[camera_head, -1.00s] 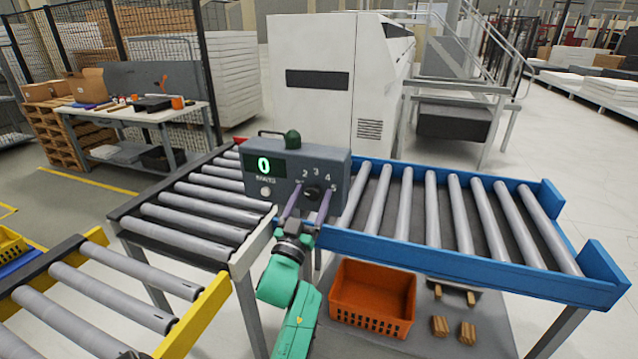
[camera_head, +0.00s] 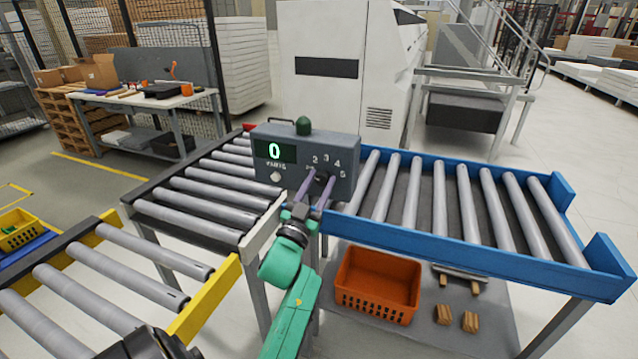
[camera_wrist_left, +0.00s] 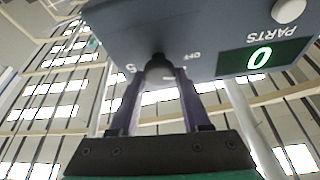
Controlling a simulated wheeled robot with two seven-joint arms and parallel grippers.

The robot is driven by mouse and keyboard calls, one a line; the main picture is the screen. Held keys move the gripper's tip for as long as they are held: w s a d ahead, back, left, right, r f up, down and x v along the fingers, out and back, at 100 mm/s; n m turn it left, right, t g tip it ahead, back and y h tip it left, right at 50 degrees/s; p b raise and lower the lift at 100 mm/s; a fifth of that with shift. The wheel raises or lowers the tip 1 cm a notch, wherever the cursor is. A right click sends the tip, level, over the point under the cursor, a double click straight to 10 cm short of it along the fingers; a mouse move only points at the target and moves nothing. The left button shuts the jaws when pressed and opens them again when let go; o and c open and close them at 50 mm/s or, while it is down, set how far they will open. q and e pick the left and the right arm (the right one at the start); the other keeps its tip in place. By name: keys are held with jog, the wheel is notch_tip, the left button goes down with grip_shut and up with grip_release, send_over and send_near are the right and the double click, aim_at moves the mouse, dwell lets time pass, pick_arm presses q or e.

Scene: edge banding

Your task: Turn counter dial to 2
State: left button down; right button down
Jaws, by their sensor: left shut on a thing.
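The grey counter box (camera_head: 343,188) stands at the inner end of the blue roller conveyor. Its green display (camera_head: 274,151) reads 0, with a pale round button (camera_head: 277,177) below. The black dial (camera_head: 321,177) is on the right of its front, with numbers around it; 2, 3, 4 and 5 are readable. My left gripper (camera_head: 321,182) is shut on the dial, one purple finger on each side. In the left wrist view, the dial (camera_wrist_left: 158,66) sits between the fingertips, and the display (camera_wrist_left: 257,58) appears upside down. The dial's pointer is hidden. My right gripper is out of view.
Roller conveyors lie left (camera_head: 200,203) and right (camera_head: 455,208) of the counter. An orange crate (camera_head: 378,283) and wooden blocks sit on a lower shelf. A yellow-edged roller section (camera_head: 204,300) is at the lower left. A green dome (camera_head: 303,125) tops the counter.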

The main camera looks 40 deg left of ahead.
pick_arm(q)
jog(key=m+h, duration=0.2)
jog(key=m, duration=0.2)
jog(key=shift+m+p, duration=0.3)
jog(key=shift+p, duration=0.05)
jog(key=shift+a+m+h+p, duration=0.1)
jog(key=shift+m+h+p, duration=0.3)
jog(key=shift+m+h, duration=1.1)
jog(key=shift+m+y, duration=0.3)
jog(key=shift+m, duration=0.2)
